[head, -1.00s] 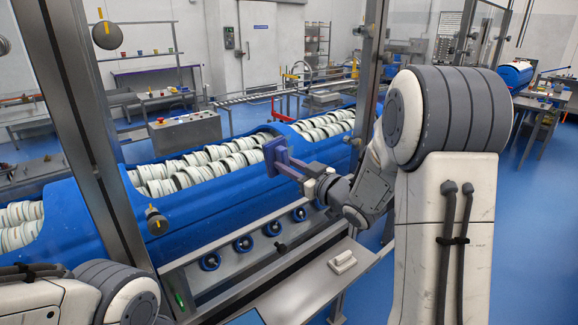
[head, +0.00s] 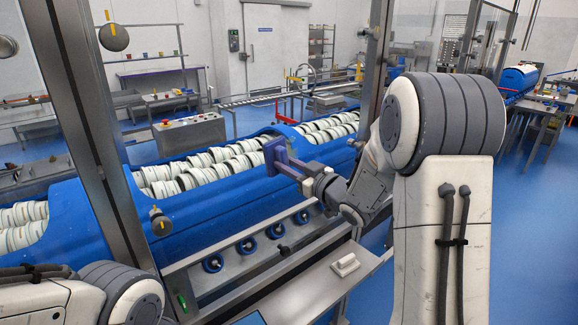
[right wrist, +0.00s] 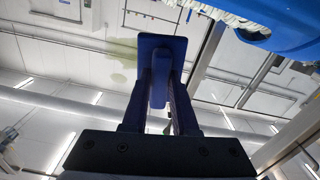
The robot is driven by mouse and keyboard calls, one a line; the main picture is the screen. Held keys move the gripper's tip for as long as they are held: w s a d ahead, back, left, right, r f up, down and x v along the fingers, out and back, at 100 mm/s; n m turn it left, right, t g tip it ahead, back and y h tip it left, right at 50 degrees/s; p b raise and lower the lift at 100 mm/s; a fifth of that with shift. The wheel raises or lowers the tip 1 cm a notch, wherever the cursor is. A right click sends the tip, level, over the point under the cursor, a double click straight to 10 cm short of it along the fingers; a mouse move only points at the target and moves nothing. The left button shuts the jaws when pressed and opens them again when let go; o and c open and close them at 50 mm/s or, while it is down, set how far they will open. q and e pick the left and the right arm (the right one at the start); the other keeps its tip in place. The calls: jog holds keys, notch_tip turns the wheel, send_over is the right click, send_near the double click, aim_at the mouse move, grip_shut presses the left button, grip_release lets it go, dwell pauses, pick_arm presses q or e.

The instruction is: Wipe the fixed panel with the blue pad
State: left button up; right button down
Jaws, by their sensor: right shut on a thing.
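My right gripper (head: 300,172) is shut on the blue pad (head: 275,153), holding it by its grip. The pad's flat face points away from the gripper, and it is upright, in front of the blue tub carrier line. In the right wrist view the pad (right wrist: 155,43) is between the two fingers. The fixed panel seems to be the clear sheet between the metal posts; its surface hardly shows. A faint greenish smear (right wrist: 122,62) shows beside the pad in the right wrist view. I cannot tell whether the pad touches the panel. My left gripper is out of view.
Metal posts (head: 92,130) and (head: 377,60) frame the opening. Behind it runs the blue machine (head: 210,200) with rows of white tubs. A ledge with several blue round fittings (head: 247,246) lies below. A white block (head: 345,265) rests on the front shelf.

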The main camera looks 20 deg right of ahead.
jog(key=shift+w+d+p, duration=0.2)
jog(key=shift+w+d, duration=0.25)
jog(key=shift+d, duration=0.75)
jog(key=shift+w+d+p, duration=0.15)
jog(key=shift+w+d, duration=0.25)
jog(key=shift+d, duration=0.75)
jog(key=shift+w+d+p, duration=0.2)
jog(key=shift+w+d, duration=0.25)
jog(key=shift+d, duration=0.75)
jog(key=shift+s+a+b, duration=0.45)
jog(key=shift+a, duration=0.8)
jog(key=shift+s+a+b, duration=0.4)
jog(key=shift+s+a, duration=0.05)
jog(key=shift+a, duration=0.75)
jog(key=shift+s+a+b, duration=0.45)
jog(key=shift+a, duration=0.8)
jog(key=shift+d, duration=0.1)
